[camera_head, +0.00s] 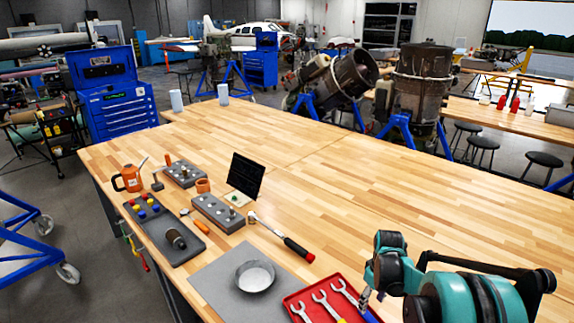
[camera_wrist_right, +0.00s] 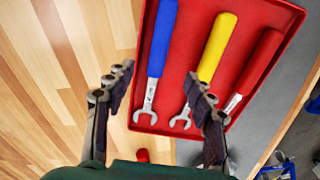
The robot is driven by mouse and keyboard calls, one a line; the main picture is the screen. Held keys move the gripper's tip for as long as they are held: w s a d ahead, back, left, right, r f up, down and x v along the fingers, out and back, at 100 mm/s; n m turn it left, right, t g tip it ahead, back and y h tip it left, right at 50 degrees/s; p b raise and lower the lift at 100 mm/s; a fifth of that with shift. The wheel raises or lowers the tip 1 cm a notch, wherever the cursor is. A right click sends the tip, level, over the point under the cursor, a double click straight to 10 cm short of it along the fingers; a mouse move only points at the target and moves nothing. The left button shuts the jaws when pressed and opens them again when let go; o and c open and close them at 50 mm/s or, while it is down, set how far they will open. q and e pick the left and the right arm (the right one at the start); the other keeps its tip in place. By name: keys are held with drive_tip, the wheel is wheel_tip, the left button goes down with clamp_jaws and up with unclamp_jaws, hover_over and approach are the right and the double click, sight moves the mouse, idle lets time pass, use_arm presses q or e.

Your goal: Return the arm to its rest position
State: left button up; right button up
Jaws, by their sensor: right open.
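My right arm comes in at the lower right of the head view, with its teal wrist part (camera_head: 455,298) over the table beside the red tray (camera_head: 318,288). In the right wrist view my right gripper (camera_wrist_right: 158,75) is open, with two dark fingers apart and nothing held between them. The red tray (camera_wrist_right: 190,40) lies beneath it there, holding a blue-handled wrench (camera_wrist_right: 161,45), a yellow-handled wrench (camera_wrist_right: 215,50) and a red-handled wrench (camera_wrist_right: 258,60). The fingers overlap the wrenches' jaw ends in the picture; no contact shows. My left gripper is not in view.
A grey mat with a metal bowl (camera_head: 254,276) is left of the tray. A hammer (camera_head: 284,238), a dark screen (camera_head: 245,177), grey blocks (camera_head: 217,212), a parts tray (camera_head: 168,236) and an orange oil can (camera_head: 130,178) stand farther left. The wooden tabletop (camera_head: 400,205) is clear toward the right.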

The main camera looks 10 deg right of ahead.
drive_tip(key=s+a+r+m+t+b, duration=0.2)
drive_tip(key=s+a+r+t+b, duration=0.1)
drive_tip(key=s+a+r+b, duration=0.4)
drive_tip(key=s+a+f+m+t+b, duration=0.2)
drive_tip(key=s+a+f+t+b, duration=0.2)
drive_tip(key=s+a, duration=0.4)
drive_tip(key=shift+s+f+m, duration=0.3)
drive_tip(key=shift+s+f, duration=0.1)
drive_tip(key=shift+s, duration=1.5)
